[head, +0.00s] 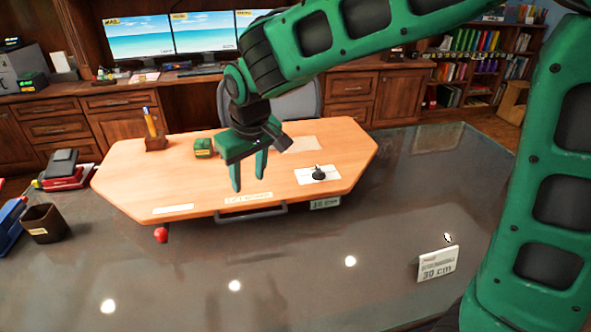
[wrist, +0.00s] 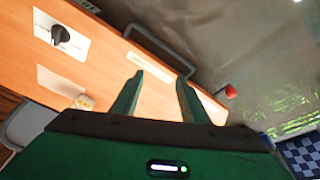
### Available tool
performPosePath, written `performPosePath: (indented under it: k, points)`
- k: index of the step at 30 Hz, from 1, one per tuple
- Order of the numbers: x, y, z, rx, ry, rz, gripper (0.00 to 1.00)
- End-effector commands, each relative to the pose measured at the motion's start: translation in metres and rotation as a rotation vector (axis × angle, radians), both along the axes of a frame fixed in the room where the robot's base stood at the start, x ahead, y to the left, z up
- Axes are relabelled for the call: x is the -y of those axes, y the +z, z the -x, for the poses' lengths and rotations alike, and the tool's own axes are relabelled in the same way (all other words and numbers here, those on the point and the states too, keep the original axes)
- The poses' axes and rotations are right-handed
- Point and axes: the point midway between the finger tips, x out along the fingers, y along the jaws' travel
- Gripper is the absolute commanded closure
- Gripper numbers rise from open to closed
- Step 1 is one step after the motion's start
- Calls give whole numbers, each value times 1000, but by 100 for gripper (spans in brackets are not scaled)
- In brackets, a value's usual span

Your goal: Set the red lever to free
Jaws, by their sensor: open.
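The red knob of the lever (head: 160,235) shows at the front left edge of the wooden board. It also shows in the wrist view (wrist: 231,91), to the right of the fingers. Its shaft and any free marking cannot be made out. My gripper (head: 248,183) is open and empty, fingers pointing down above the front middle of the board. It is to the right of the red knob and apart from it. In the wrist view the two fingers (wrist: 161,78) are spread with nothing between them.
A black rotary knob (head: 319,174) sits on a white plate on the board's right. A dark handle (head: 250,213) runs along its front edge. A green box (head: 203,148) and pen holder (head: 155,141) stand on it. The glass tabletop in front is mostly clear.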

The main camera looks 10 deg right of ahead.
Motion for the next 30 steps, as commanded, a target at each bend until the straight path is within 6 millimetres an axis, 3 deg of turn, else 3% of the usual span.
performPosePath:
  k: [15,22,30]
  points:
    - [87,5,7,-29,-150,31,59]
    - [108,6,11,-39,-189,38,59]
    - [112,6,13,-41,-196,39,59]
